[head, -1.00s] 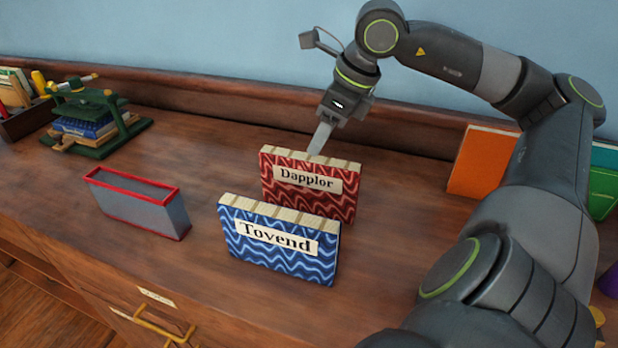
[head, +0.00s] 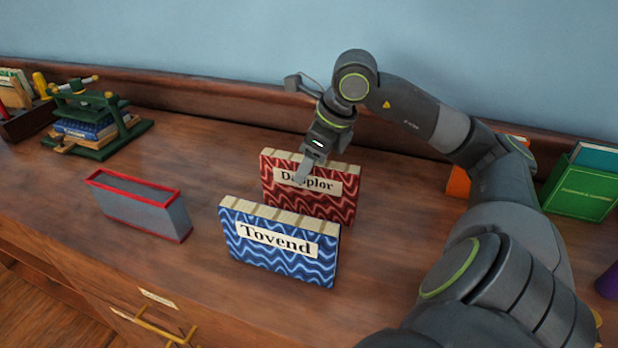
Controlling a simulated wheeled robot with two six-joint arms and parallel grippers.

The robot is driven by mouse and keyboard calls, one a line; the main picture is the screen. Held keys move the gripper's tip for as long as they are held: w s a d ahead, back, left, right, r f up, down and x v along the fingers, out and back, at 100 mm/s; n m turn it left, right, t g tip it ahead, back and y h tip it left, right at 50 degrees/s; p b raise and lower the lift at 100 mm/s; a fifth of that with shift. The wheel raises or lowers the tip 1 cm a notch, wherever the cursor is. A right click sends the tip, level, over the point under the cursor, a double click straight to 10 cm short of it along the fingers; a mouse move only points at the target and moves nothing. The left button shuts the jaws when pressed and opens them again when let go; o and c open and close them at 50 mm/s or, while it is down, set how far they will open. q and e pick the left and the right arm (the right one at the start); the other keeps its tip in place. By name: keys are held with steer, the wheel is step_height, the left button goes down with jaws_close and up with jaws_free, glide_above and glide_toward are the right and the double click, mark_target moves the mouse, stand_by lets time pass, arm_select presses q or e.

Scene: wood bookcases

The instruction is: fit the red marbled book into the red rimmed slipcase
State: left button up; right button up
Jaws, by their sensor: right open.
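The red marbled book (head: 330,203), labelled "Dapplor", stands upright on the wooden top, behind the blue book. My right gripper (head: 302,172) is open at its upper left part, with a finger in front of the cover and label. The picture does not show whether it touches the book; the other finger is hidden. The red rimmed slipcase (head: 165,216) is grey, stands apart to the left, and has its open side up. It looks empty. My left gripper is not in view.
A blue marbled book (head: 270,262), labelled "Tovend", stands close in front of the red book. A green press (head: 98,145) with books is at the back left. A green book (head: 577,188) and an orange one (head: 459,182) stand right. The wood between slipcase and press is clear.

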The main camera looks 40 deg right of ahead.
jaws_close()
stand_by(0.4)
